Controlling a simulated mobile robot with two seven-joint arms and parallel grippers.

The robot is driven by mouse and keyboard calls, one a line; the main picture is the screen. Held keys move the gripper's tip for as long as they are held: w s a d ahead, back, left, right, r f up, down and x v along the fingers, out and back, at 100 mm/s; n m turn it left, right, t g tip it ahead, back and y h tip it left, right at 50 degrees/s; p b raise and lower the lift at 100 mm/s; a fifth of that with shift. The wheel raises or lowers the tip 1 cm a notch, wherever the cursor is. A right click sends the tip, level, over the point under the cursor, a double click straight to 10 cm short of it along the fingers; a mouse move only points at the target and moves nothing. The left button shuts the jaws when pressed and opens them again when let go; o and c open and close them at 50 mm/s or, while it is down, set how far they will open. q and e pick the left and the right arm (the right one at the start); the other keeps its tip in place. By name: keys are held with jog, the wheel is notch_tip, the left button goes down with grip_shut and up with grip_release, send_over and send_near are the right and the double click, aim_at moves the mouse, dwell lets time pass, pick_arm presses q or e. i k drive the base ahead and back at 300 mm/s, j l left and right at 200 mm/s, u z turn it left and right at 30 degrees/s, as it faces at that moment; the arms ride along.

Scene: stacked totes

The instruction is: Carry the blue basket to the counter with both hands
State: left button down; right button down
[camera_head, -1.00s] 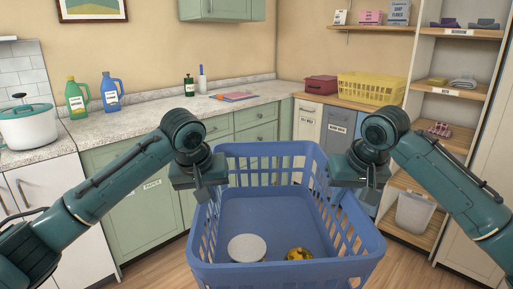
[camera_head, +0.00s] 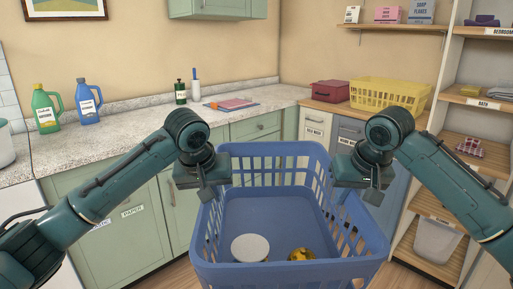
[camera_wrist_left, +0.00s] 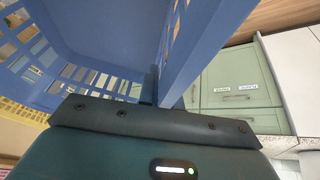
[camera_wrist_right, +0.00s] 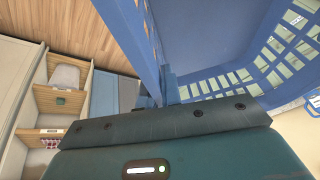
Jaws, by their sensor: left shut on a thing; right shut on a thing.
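The blue basket (camera_head: 290,270) hangs upright between my arms in the head view, with a white round thing (camera_head: 250,248) and a yellow patterned thing (camera_head: 301,254) on its floor. My left gripper (camera_head: 207,190) is shut on the basket's left side wall, which also shows in the left wrist view (camera_wrist_left: 192,50). My right gripper (camera_head: 372,192) is shut on the right side wall, also seen in the right wrist view (camera_wrist_right: 140,45). The fingertips are mostly hidden. The speckled counter (camera_head: 130,133) runs along the back wall beyond the basket.
The counter's middle front is clear.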

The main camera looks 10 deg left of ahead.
aim_at(140, 124)
jog(key=i, duration=0.85)
jog(key=i+u, duration=0.45)
jog(key=u, duration=0.8)
